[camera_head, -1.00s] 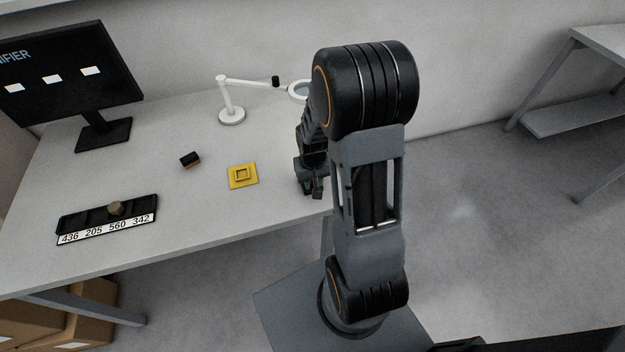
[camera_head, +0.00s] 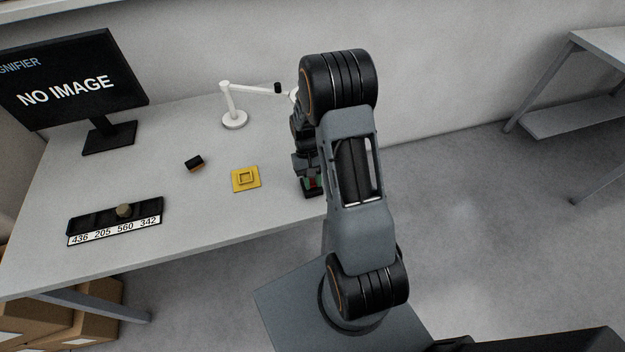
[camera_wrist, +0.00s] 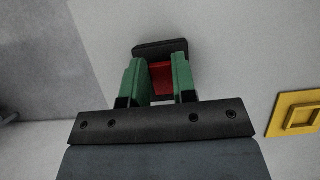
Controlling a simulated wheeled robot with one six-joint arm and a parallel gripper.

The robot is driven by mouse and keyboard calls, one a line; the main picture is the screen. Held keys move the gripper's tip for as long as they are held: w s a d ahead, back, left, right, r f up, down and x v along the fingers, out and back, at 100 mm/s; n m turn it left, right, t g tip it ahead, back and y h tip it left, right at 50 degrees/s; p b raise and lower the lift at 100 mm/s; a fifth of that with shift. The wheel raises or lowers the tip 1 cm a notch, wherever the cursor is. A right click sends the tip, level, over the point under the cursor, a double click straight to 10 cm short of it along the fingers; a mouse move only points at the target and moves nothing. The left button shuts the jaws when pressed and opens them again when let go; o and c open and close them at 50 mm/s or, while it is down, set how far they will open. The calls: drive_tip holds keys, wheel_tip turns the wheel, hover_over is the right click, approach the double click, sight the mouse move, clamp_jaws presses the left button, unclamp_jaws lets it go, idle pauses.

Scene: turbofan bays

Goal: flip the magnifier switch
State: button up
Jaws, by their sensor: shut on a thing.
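The magnifier switch shows in the wrist view as a red rocker (camera_wrist: 162,78) on a black base (camera_wrist: 160,48) on the table. My gripper (camera_wrist: 158,72) has its green fingers on either side of the red rocker and is shut on it. In the head view my gripper (camera_head: 311,184) is low at the table's right edge, with a bit of red beside it; my arm hides most of the switch. The white magnifier lamp (camera_head: 233,118) stands at the back of the table. The monitor (camera_head: 75,80) reads NO IMAGE.
A yellow square fixture (camera_head: 246,179) lies left of my gripper, also in the wrist view (camera_wrist: 300,117).

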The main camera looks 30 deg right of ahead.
drive_tip(key=o, duration=0.9)
drive_tip(key=b+v, duration=0.1)
drive_tip(key=v, duration=1.3)
drive_tip(key=shift+s, duration=0.1)
drive_tip(key=s+a+r+t, duration=0.3)
drive_tip(key=s, duration=0.2)
drive_tip(key=s+a+r+n+t, duration=0.1)
drive_tip(key=s+a+r+t, duration=0.2)
drive_tip(key=s, duration=0.2)
drive_tip(key=s+a+r+n+t+h, duration=0.1)
drive_tip(key=s+a+r+t, duration=0.2)
drive_tip(key=s, duration=0.2)
drive_tip(key=shift+s+r, duration=0.15)
drive_tip(key=shift+s, duration=0.05)
